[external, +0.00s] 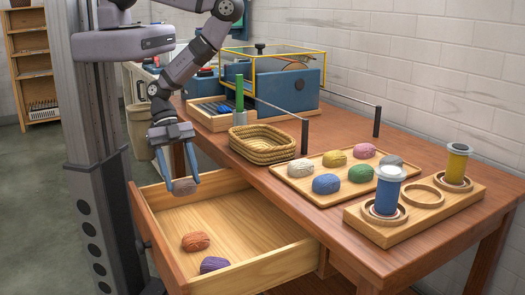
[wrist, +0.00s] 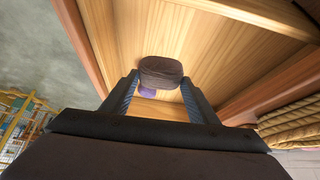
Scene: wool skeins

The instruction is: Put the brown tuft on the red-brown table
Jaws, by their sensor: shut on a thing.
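My gripper (external: 181,180) is shut on the brown tuft (external: 185,187), a rounded wool skein, and holds it in the air above the open drawer. In the wrist view the tuft (wrist: 161,72) looks dark brown and sits between the fingertips. The red-brown table (external: 290,205) stands to the right of my gripper, with the drawer (external: 262,262) pulled out from it.
The drawer holds an orange-brown skein (external: 196,241) and a purple skein (external: 214,264). On the table are a wicker basket (external: 262,145), a wooden tray (external: 300,181) of several skeins and a spool holder (external: 425,213). A rail (external: 350,97) stands behind. The table's front strip is clear.

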